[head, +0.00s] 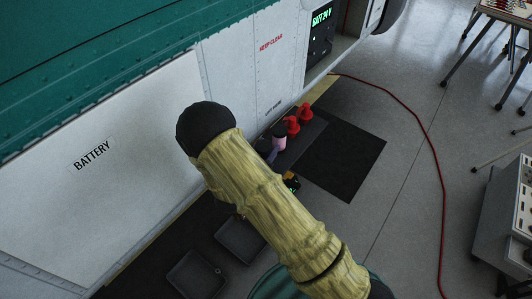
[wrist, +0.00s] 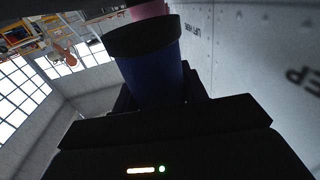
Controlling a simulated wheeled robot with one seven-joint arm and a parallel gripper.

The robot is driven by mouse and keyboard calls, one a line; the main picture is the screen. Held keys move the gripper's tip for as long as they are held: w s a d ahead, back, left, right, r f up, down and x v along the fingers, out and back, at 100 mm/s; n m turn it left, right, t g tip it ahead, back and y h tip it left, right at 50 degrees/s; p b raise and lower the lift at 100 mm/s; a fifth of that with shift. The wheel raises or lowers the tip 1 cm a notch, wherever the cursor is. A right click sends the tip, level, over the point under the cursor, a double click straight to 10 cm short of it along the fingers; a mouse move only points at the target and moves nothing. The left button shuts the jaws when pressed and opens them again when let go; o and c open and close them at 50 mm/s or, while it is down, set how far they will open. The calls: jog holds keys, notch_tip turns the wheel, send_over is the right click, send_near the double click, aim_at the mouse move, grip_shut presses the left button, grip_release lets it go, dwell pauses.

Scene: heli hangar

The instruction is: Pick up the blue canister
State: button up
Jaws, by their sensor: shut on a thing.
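The blue canister (wrist: 155,78) stands out in the wrist view as a dark blue cylinder with a wide black band at the end away from my gripper. My gripper (wrist: 157,98) is shut on it, with dark fingers on both sides of its body. In the head view my arm covers most of the gripper, and I cannot clearly make out the canister there.
Two red items (head: 292,125) and a pink item (head: 279,144) stand on a dark surface beside the white helicopter side (head: 230,75). Black trays (head: 240,240) lie nearer. A dark mat (head: 340,160) and red hose (head: 425,130) lie on the floor.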

notch_tip(320, 180, up, 8)
jog(key=shift+f, duration=0.1)
dwell(0.6)
